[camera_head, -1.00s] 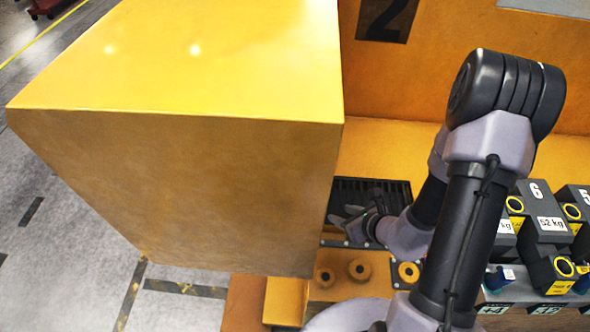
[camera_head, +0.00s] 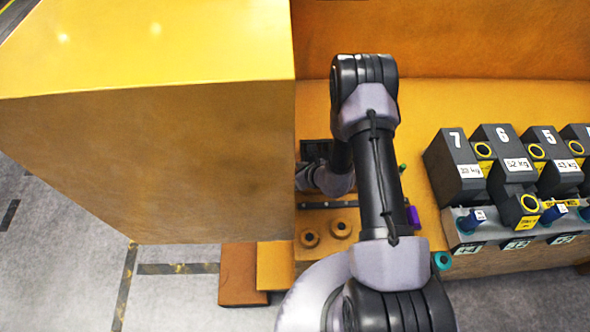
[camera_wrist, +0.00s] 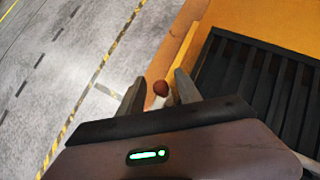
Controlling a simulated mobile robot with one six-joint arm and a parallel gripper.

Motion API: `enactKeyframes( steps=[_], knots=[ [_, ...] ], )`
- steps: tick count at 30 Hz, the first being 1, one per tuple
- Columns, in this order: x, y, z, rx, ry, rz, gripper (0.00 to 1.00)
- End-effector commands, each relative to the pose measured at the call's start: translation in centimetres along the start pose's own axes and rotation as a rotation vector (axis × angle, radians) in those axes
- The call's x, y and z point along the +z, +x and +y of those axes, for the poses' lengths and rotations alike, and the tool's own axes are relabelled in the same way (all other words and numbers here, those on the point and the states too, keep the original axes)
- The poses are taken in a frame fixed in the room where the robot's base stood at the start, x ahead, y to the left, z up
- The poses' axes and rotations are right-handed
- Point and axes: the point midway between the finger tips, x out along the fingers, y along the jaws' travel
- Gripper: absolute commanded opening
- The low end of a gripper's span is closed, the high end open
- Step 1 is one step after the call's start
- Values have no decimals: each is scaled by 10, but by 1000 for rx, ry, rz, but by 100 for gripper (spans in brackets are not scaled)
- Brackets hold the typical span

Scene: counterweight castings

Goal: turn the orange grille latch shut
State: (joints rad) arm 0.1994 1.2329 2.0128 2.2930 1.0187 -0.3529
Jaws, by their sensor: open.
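In the wrist view the dark slatted grille (camera_wrist: 268,85) lies at the right, on a yellow-orange surface. A small reddish-brown round knob (camera_wrist: 160,88) on a pale stem shows between the tips of my gripper (camera_wrist: 160,92). The fingers are apart, one on each side of the knob, and I cannot tell whether they touch it. I make out no clearly orange latch, and cannot tell if this knob belongs to it. In the head view my gripper (camera_head: 304,177) is beside the dark grille (camera_head: 316,150), partly hidden by the large yellow block.
The large yellow block (camera_head: 150,160) stands close on the left. Two round orange knobs (camera_head: 325,234) are in front of the grille. Numbered dark weights (camera_head: 458,168) stand on a rack at the right. Grey floor (camera_wrist: 60,60) is open at the left of the wrist view.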

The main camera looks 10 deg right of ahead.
Motion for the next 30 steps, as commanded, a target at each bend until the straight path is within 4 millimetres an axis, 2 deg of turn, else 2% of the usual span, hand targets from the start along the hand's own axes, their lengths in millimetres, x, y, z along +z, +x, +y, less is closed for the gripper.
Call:
enactKeyframes(
  steps=[5,12,22,30],
  knots=[
    [0,0,0,0,0,0,41],
    [0,0,0,0,0,0,0],
    [-1,0,0,16,-15,0,0],
    [-2,2,-2,118,-121,-1,0]
  ],
)
